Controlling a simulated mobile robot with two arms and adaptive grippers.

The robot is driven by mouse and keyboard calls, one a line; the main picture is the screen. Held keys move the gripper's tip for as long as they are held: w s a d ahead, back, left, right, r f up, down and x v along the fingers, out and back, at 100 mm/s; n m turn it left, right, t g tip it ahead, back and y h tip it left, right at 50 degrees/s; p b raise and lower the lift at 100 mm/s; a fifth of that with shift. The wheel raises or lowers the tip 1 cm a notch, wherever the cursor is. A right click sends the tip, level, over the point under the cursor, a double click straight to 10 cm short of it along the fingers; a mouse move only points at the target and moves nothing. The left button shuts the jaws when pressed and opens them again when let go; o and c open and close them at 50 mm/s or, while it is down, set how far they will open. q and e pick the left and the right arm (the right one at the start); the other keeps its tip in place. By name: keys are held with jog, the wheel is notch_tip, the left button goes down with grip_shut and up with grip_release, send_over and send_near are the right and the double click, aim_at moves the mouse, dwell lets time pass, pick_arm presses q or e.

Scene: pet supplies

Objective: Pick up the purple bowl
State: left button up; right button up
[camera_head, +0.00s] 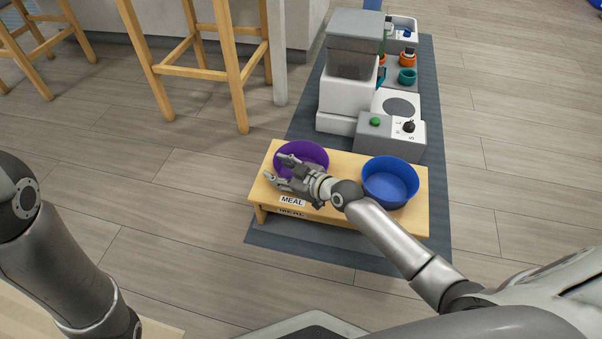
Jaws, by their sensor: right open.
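The purple bowl (306,151) sits at the left end of a low wooden stand (417,217) with a MEAL label on its front. My right gripper (275,170) is at the bowl's near left side, its fingers open and overlapping the bowl's rim in the picture. I cannot tell whether a finger touches the rim. The gripper and wrist hide the bowl's front part. My left arm shows at the left edge, but its gripper is out of view.
A blue bowl (390,181) stands at the stand's right end, close to my right forearm. Behind are a grey control box (375,140) and a white dispenser (346,100) on a blue-grey mat (437,190). Wooden stools (236,75) stand at the back left. Floor left of the stand is clear.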

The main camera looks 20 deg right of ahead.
jog(key=shift+w+a+f, duration=0.1)
jog(key=shift+w+a, duration=0.05)
jog(key=shift+w, duration=0.1)
grip_shut()
dwell(0.4)
